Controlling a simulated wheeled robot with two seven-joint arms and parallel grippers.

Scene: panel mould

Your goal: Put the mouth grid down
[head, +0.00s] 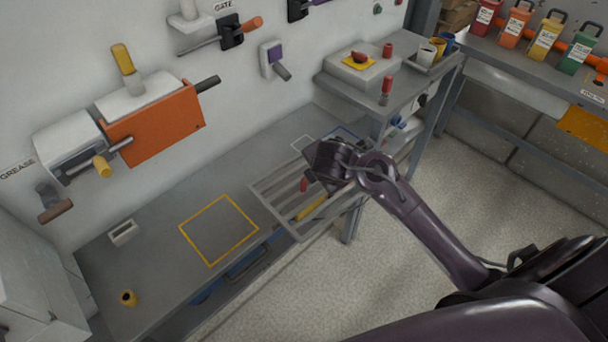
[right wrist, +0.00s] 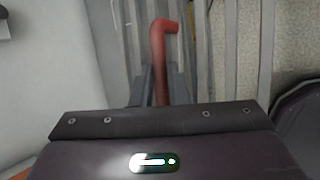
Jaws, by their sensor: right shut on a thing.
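The mouth grid (head: 273,211) is a grey frame with parallel bars, in the middle of the head view. It spans the bench's front edge on the right part of the bench, partly over the floor. Its red handle (head: 304,184) shows in the head view and stands up between my fingers in the right wrist view (right wrist: 162,62). My right gripper (head: 318,180) is shut on this handle. The arm covers the grid's right part. I cannot tell whether the grid touches the bench. My left gripper is not in view.
A yellow square outline (head: 218,230) on the grey bench (head: 160,265) is empty, left of the grid. A small white block (head: 123,232) and a yellow ring (head: 128,298) sit further left. An orange-fronted machine (head: 155,125) juts from the wall. A shelf (head: 350,85) stands behind right.

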